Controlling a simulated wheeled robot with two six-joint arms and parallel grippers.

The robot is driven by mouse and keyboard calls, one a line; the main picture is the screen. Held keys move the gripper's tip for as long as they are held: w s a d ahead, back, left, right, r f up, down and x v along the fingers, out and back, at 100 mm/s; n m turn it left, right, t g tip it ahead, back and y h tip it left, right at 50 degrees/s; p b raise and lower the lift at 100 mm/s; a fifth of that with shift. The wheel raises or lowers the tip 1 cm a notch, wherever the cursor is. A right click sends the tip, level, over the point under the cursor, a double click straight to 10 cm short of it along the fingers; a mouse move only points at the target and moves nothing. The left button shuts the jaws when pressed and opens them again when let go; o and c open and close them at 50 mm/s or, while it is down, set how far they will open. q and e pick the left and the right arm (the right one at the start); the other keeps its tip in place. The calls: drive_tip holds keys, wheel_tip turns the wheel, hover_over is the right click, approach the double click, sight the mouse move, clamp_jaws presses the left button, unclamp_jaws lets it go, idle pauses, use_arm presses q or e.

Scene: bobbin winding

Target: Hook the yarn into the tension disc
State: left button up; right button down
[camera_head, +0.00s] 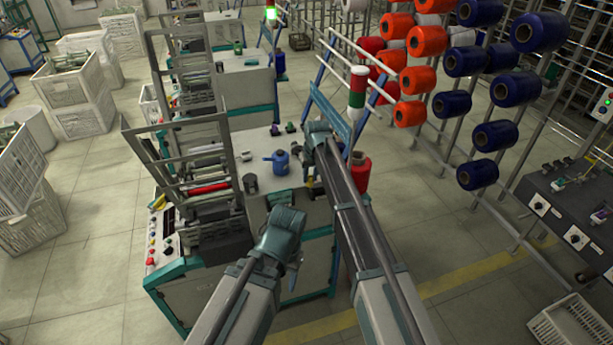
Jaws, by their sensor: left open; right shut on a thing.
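My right gripper (310,176) is above the right end of the near winding machine's top. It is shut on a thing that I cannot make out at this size. My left gripper (295,258) is lower and nearer, in front of the machine, open and with nothing seen between its fingers. Small dark discs or knobs (275,131) stand on the machine top beyond the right gripper. I cannot tell whether one is the tension disc. No yarn strand can be made out. A red yarn cone (360,172) stands just right of the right arm.
The near machine (225,258) carries a blue pot (281,161), a dark cup (250,183) and an upright metal frame (160,150). A red, white and green signal lamp (357,87) stands behind the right arm. Racks of orange and blue cones (494,135) fill the right.

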drive_tip(key=s+d+r+m+p, duration=0.2)
drive_tip(key=s+d, duration=0.5)
drive_tip(key=d, duration=0.4)
drive_tip(key=s+d+r+m+h+p, duration=0.1)
drive_tip(key=s+d+r+m+p, duration=0.1)
drive_tip(key=s+d, duration=0.5)
drive_tip(key=s+d+r+m+p, duration=0.2)
drive_tip(key=s+d, duration=0.6)
drive_tip(key=d, duration=0.8)
drive_tip(key=shift+d+r+p, duration=0.35)
drive_tip(key=shift+r+p, duration=0.45)
drive_tip(key=shift+p, duration=0.1)
